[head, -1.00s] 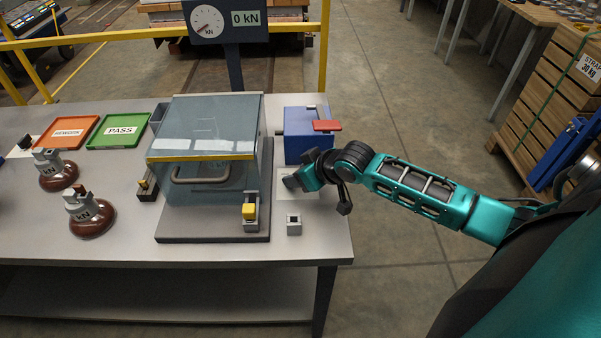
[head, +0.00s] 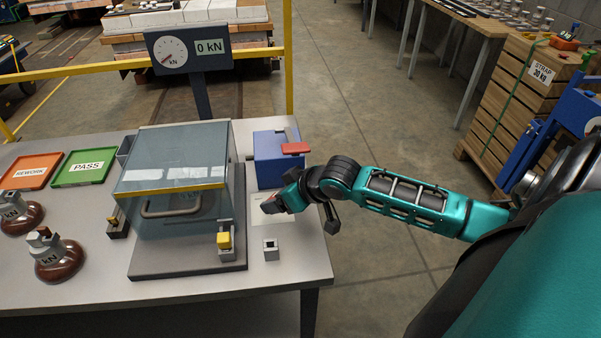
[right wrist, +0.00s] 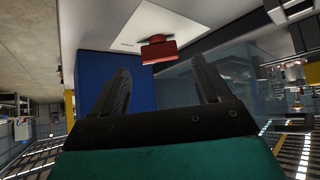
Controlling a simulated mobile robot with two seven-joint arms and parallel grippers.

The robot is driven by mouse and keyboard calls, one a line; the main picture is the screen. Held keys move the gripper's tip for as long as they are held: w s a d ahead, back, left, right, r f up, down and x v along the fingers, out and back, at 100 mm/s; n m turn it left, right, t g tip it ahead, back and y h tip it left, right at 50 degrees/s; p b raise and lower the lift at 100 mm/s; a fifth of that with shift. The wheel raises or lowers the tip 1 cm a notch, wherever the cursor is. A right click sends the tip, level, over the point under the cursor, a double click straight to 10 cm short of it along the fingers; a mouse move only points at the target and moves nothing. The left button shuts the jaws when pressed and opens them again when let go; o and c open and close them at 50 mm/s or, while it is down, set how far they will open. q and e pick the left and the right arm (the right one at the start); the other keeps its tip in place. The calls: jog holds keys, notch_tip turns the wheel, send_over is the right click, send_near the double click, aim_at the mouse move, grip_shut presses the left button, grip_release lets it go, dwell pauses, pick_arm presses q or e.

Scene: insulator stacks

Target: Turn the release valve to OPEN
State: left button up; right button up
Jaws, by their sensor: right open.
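The handle points to the right in the head view. No OPEN mark is readable. My right gripper (head: 270,204) is just in front of the blue box, over a white sheet on the bench. In the right wrist view my right gripper (right wrist: 160,70) is open and empty. The red handle (right wrist: 160,50) shows beyond and between its fingertips, apart from them, with the blue box (right wrist: 97,72) beside it. My left gripper is not in view.
A clear-walled test enclosure (head: 180,165) on a dark base stands left of the blue box. A small metal block (head: 271,250) sits in front of my right gripper. A gauge post (head: 190,50) reads 0 kN behind the bench. Brown insulators (head: 62,262) stand at the left.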

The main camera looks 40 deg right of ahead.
jog(key=v, duration=0.9)
dwell(0.4)
